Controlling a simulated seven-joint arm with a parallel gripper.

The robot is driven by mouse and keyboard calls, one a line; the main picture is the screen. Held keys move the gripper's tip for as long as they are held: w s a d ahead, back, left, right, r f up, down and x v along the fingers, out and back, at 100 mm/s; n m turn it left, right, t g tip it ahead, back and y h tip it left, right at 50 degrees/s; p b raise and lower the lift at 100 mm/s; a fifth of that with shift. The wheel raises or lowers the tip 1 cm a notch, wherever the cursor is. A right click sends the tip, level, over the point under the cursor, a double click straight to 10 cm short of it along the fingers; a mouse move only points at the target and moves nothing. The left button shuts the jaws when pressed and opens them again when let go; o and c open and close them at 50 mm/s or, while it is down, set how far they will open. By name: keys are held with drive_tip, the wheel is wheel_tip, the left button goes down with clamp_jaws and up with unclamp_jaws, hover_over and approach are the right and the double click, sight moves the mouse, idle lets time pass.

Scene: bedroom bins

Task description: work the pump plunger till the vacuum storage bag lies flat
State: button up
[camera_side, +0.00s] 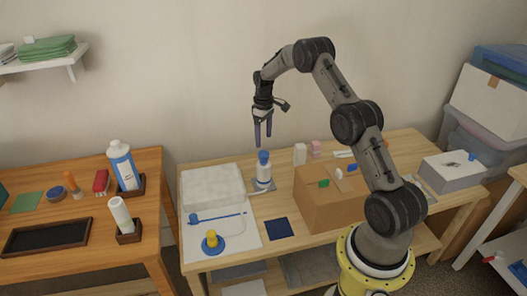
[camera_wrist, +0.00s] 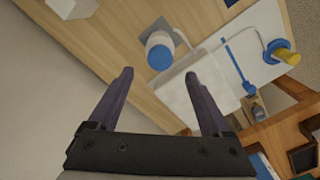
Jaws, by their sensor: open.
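The vacuum storage bag (camera_side: 212,186) lies on the middle table, white and puffed up at its back part, with a flat front part. A blue strip with a slider (camera_side: 220,217) crosses it. My gripper (camera_side: 263,139) is open and empty, pointing down well above the table.
A cardboard box (camera_side: 325,212) stands right of the bottle, and a dark blue square (camera_side: 279,229) lies before it. A grey box (camera_side: 453,178) sits at the table's right end.

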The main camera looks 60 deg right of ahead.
sight(264, 153)
wheel_tip(264, 153, down, 7)
drive_tip(key=shift+r, duration=0.1)
idle(0.3)
clamp_jaws()
wheel_tip(264, 153, up, 5)
drive_tip(key=shift+f, duration=0.1)
unclamp_jaws()
idle(0.5)
wheel_tip(264, 153, up, 14)
idle(0.5)
drive_tip(key=shift+f, duration=0.1)
